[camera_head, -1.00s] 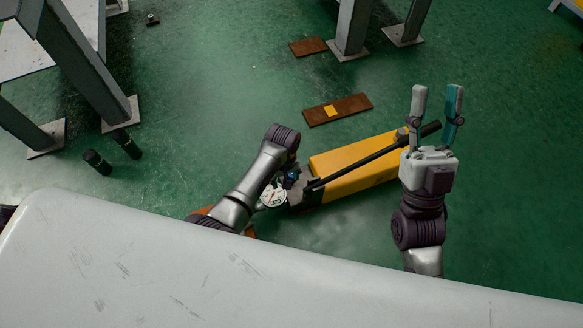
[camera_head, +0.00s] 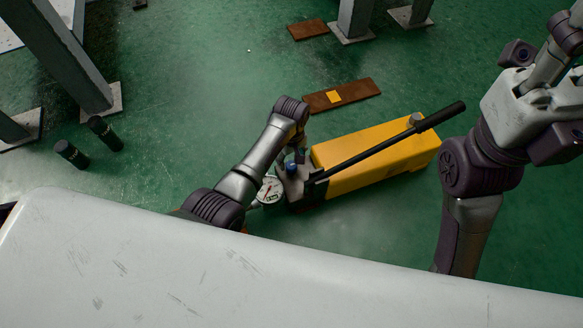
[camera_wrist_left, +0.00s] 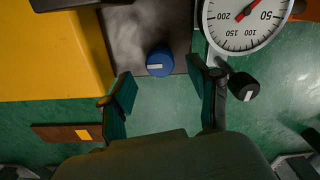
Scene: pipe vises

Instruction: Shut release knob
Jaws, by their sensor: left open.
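A yellow hand pump (camera_head: 365,160) with a black lever lies on the green floor. At its left end are a blue knob (camera_head: 291,167) and a round white gauge (camera_head: 270,190). In the left wrist view the blue knob (camera_wrist_left: 160,60) has a white mark, and a black knob (camera_wrist_left: 243,86) sits below the gauge (camera_wrist_left: 243,22). Which is the release knob I cannot tell. My left gripper (camera_wrist_left: 160,84) is open, its fingertips on either side of the blue knob; contact is unclear. My right gripper (camera_head: 540,85) is at the upper right, its fingers cut off or unclear.
A pale worn surface (camera_head: 150,265) fills the foreground. Rusty plates (camera_head: 355,92) lie behind the pump. Two black cylinders (camera_head: 72,153) stand at the left. Grey metal legs (camera_head: 65,60) stand on the floor.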

